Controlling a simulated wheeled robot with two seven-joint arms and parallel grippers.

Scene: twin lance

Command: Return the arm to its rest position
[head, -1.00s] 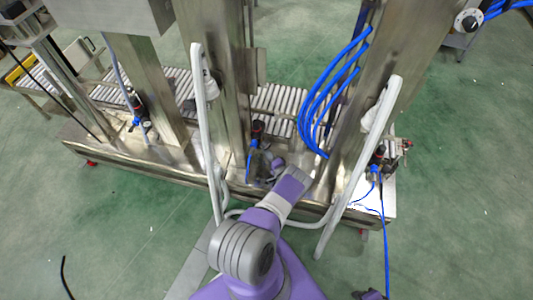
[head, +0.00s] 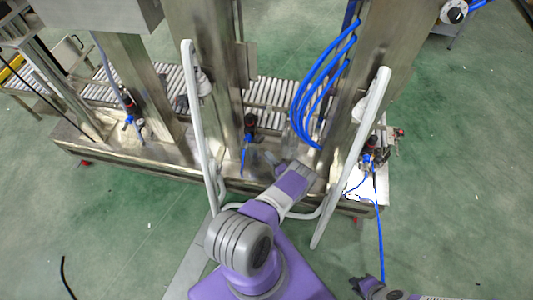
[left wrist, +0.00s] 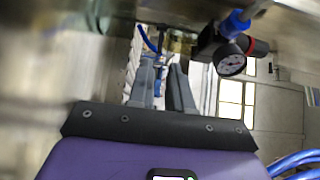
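My left arm, purple and grey, reaches from the bottom middle of the head view toward the machine. Its gripper (head: 272,162) is small and partly lost against the metal between the two white handles. In the left wrist view its two dark fingers (left wrist: 163,88) stand apart with a gap between them, and I see nothing held. My right gripper (head: 362,286) shows at the bottom right of the head view, over the floor beside the machine. Its fingers are too small to judge.
The steel machine (head: 210,70) has a roller conveyor (head: 268,92) and thick blue hoses (head: 318,85). White bent handles (head: 197,120) (head: 352,155) stand on either side of my left forearm. A pressure gauge (left wrist: 230,62) is close in the wrist view. Green floor (head: 450,200) is open at right.

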